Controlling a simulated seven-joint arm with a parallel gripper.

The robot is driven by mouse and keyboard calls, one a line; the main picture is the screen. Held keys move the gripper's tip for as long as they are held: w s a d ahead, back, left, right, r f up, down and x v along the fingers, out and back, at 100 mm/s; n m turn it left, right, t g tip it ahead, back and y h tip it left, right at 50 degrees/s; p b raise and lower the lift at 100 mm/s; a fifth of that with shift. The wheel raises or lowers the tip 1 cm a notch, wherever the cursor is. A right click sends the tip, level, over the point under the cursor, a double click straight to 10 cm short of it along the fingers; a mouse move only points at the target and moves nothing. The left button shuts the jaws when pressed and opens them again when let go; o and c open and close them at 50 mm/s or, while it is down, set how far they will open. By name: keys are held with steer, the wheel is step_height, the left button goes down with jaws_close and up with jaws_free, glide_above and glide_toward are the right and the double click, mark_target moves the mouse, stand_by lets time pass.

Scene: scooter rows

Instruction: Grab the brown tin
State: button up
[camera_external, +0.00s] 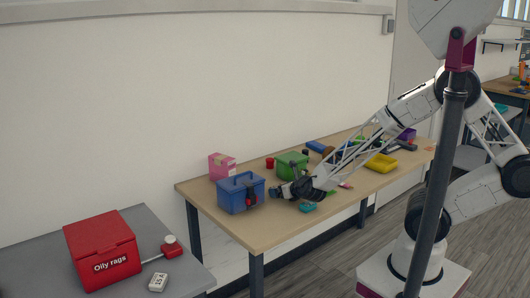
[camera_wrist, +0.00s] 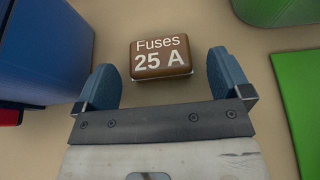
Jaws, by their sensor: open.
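The brown tin (camera_wrist: 160,57) lies flat on the table, with white lettering reading "Fuses 25 A". In the wrist view it is just ahead of my gripper (camera_wrist: 162,80), roughly centred between the two blue fingertips. The fingers are apart and nothing is held. In the external view my gripper (camera_external: 279,191) is low over the wooden table, right of the blue toolbox. The brown tin cannot be made out there.
The blue toolbox (camera_external: 241,192) stands close on the left, and also shows in the wrist view (camera_wrist: 45,50). A green box (camera_external: 291,165) is behind. A green flat item (camera_wrist: 302,95) lies on the right. A teal object (camera_external: 307,207) is near the front edge.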

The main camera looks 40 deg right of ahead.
steer(key=shift+c, duration=0.4)
steer(key=c, duration=0.9)
steer(key=shift+r, duration=0.1)
steer(key=shift+c, duration=0.2)
steer(key=shift+r, duration=1.55)
steer(key=shift+s+d+r, duration=0.1)
steer(key=shift+s+r, duration=0.05)
steer(key=shift+s, duration=0.1)
steer(key=s+d, duration=0.1)
steer(key=s, duration=0.4)
steer(key=s+d+r, duration=0.1)
steer(key=s+d, duration=0.1)
steer(key=s, duration=0.2)
steer(key=s+d, duration=0.1)
steer(key=s, duration=0.4)
steer(key=shift+s+d+r, duration=0.2)
steer(key=shift+s+d, duration=0.15)
